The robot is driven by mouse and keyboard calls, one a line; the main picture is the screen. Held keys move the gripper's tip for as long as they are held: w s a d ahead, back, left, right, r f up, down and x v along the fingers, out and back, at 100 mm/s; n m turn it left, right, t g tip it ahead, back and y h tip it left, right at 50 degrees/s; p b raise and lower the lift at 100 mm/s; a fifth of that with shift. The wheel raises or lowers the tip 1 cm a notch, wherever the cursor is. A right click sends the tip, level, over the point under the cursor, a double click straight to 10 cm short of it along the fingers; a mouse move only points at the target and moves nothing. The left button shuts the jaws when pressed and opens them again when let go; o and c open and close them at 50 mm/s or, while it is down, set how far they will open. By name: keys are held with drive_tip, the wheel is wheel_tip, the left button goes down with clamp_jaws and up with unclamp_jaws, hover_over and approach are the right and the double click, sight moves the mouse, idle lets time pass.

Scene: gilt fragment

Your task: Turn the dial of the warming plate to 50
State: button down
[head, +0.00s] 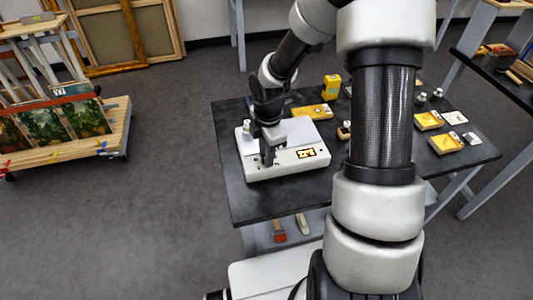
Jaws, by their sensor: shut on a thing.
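The warming plate (306,133) is a white, low box with a flat top, standing at the left end of a dark table. A small lit orange display (306,153) is on its front face; its figures are too small to read surely. My gripper (268,161) points down at the front of the plate, left of the display, and is shut on the dial. The dial itself is hidden by the fingers, so its setting cannot be seen.
The dark table (245,205) also carries a yellow box (332,87), a yellow tray (312,112), small bottles and more yellow trays at right. My arm covers the table's middle. A wooden cart (75,140) with paintings stands at left. The floor between is clear.

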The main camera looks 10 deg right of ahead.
drive_tip(key=m+b, duration=0.2)
drive_tip(key=m, duration=0.4)
drive_tip(key=shift+w+m, duration=0.1)
drive_tip(key=shift+m, duration=0.2)
drive_tip(key=m+b, duration=0.1)
drive_tip(key=m, duration=0.2)
drive_tip(key=shift+a+m+h, duration=0.1)
drive_tip(key=shift+m+h, duration=0.2)
drive_tip(key=shift+h, duration=0.1)
drive_tip(key=m+b, duration=0.1)
drive_tip(key=m, duration=0.2)
drive_tip(key=shift+m, duration=0.3)
drive_tip(key=m+b, duration=0.1)
drive_tip(key=m, duration=0.5)
drive_tip(key=shift+w+g, duration=0.1)
drive_tip(key=shift+g, duration=0.3)
drive_tip(key=m, duration=0.5)
drive_tip(key=shift+m, duration=0.4)
